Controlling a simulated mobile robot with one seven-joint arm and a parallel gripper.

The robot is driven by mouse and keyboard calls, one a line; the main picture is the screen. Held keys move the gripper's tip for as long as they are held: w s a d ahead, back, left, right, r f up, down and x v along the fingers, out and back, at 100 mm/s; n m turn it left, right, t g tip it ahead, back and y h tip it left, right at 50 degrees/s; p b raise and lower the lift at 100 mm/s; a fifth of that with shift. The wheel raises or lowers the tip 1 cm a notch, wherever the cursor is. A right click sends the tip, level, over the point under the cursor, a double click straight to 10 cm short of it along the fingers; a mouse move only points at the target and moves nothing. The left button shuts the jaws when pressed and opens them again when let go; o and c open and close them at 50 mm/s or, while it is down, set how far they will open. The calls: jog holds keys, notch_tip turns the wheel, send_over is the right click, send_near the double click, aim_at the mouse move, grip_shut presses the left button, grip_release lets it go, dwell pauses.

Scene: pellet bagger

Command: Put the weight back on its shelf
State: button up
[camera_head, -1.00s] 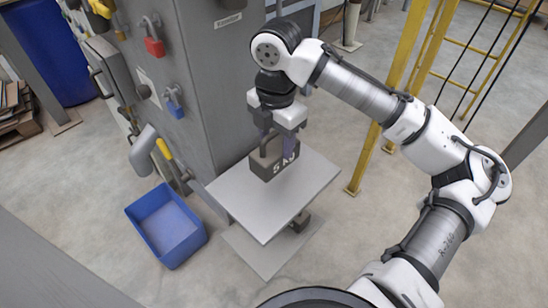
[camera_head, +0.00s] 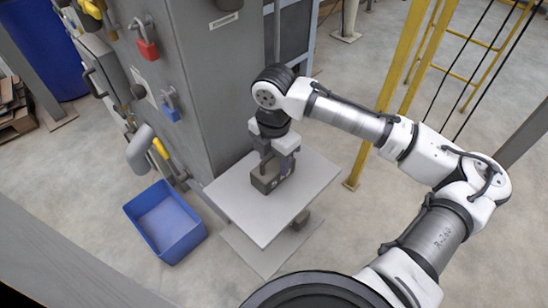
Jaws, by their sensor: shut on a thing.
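The weight (camera_head: 272,181) is a dark grey block with a handle on top and pale lettering on its side, partly hidden by my gripper. My gripper (camera_head: 275,160) points down from above and is shut on the weight's handle. The weight is upright over the grey flat plate (camera_head: 256,219) beside the tall grey cabinet, at or just above its surface. I cannot tell whether it touches the plate. No other shelf for the weight can be made out.
The tall grey cabinet (camera_head: 190,80) stands just left of the plate, with a red padlock (camera_head: 148,49) and a blue padlock (camera_head: 172,113). A blue bin (camera_head: 165,222) is on the floor at the left. Yellow posts (camera_head: 378,130) stand to the right.

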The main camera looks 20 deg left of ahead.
jog(key=shift+f, duration=0.35)
jog(key=shift+f, duration=0.1)
jog(key=o, duration=1.6)
jog(key=shift+c, duration=0.2)
